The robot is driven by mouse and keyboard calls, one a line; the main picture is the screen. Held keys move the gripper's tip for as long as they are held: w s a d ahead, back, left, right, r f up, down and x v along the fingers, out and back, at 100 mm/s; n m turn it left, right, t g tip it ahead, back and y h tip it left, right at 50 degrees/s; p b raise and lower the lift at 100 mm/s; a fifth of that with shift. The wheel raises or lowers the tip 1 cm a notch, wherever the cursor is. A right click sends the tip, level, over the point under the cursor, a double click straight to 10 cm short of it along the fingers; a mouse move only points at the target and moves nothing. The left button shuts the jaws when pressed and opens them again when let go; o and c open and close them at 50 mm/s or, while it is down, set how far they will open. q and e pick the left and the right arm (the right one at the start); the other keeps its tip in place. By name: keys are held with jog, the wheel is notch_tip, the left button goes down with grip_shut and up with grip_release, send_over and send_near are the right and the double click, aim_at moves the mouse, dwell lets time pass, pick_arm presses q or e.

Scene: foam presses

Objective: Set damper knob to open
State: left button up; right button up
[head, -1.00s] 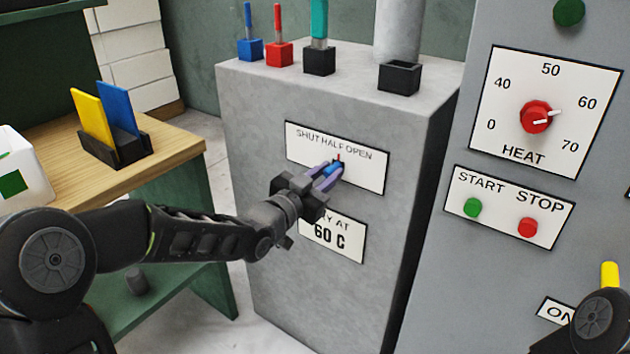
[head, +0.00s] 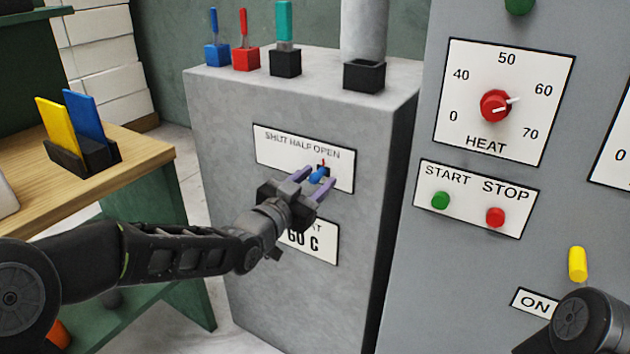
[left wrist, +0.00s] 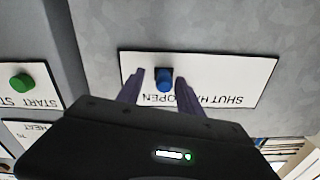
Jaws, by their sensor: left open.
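The blue damper knob (head: 318,175) sits on the white SHUT / HALF / OPEN plate (head: 275,157) on the front of the grey cabinet, with a small red mark above it. It stands at the OPEN end of the plate, below that word. My left gripper (head: 315,180) is open, with its purple fingers apart on either side of the knob. The left wrist view also shows the blue knob (left wrist: 164,79) between the spread fingers, with a gap on both sides, beside the upside-down word OPEN. My right gripper is out of view.
A grey panel to the right carries a red HEAT knob (head: 495,105), a green START button (head: 440,201), a red STOP button (head: 495,217) and a yellow lever (head: 577,263). A wooden table (head: 150,150) stands left. My left forearm crosses the space before the cabinet.

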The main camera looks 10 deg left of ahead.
pick_arm(q)
jog(key=v, duration=0.8)
jog(key=s+d+f+n+g+y, duration=0.1)
jog(key=s+f+n+g, duration=0.15)
jog(key=f, duration=0.75)
jog(key=s+f+n+g+y, duration=0.1)
jog(key=s+f+n+g, duration=0.15)
jog(key=f, duration=0.75)
jog(key=s+d+f+n+g+y, duration=0.1)
jog(key=s+f+n+g, duration=0.15)
jog(key=f, duration=0.85)
jog(key=s+d+f+g, duration=0.3)
jog(key=s+f+g, duration=0.1)
jog(key=s+f, duration=0.6)
jog(key=s+d+f+g, duration=0.2)
jog(key=s+f+g, duration=0.2)
jog(key=s+f, duration=0.6)
jog(key=s+r+p, duration=0.3)
jog(key=r+p, duration=1.5)
jog(key=r, duration=0.1)
jog(key=shift+d+r+n+p, duration=0.25)
jog(key=shift+r+n+p, duration=0.15)
jog(key=shift+n, duration=0.05)
